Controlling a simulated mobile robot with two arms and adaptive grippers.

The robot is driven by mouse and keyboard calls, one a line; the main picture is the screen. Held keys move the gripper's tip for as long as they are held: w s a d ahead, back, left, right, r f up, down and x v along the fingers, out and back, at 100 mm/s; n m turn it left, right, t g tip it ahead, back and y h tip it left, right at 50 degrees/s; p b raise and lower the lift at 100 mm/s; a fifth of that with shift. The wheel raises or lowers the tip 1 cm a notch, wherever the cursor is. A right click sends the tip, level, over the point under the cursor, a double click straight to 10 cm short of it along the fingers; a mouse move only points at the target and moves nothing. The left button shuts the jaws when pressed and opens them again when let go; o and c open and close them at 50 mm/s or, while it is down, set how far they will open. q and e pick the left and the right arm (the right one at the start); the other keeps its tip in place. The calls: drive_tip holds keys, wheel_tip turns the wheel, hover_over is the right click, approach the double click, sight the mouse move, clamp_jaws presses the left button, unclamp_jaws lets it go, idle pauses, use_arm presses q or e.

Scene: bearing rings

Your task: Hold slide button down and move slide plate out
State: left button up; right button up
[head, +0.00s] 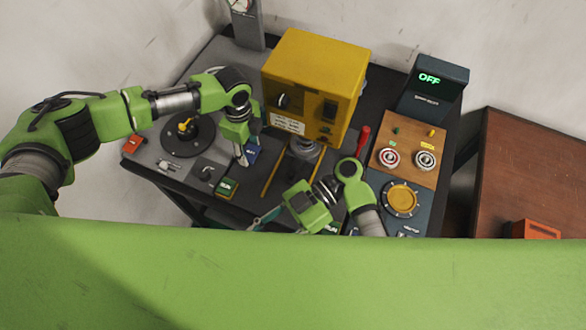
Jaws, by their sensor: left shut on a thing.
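My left gripper (243,161) points down over the grey panel, beside a blue block with white lettering (252,152). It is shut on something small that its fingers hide. I cannot tell which block is the slide button. Yellow rails (270,178) run out below the yellow machine (315,85); the slide plate cannot be made out for certain. My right gripper (262,218) is low in the middle, near the front edge, partly cut off by my green body. Its opening is unclear.
A black round base with a yellow knob (184,126) stands at left. A red handle (363,138) is right of the machine. A wooden panel with dials (408,150), a yellow round plate (401,199) and an OFF display (429,78) fill the right side.

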drive_tip(key=w+d+m+t+h, duration=0.3)
drive_tip(key=w+d+t+h, duration=0.2)
drive_tip(key=w, duration=0.5)
drive_tip(key=m+t+h, duration=0.3)
drive_tip(key=m+t, duration=0.2)
approach(291, 172)
drive_tip(key=x, duration=0.8)
drive_tip(key=shift+a+f, duration=0.1)
drive_tip(key=shift+f, duration=0.2)
clamp_jaws()
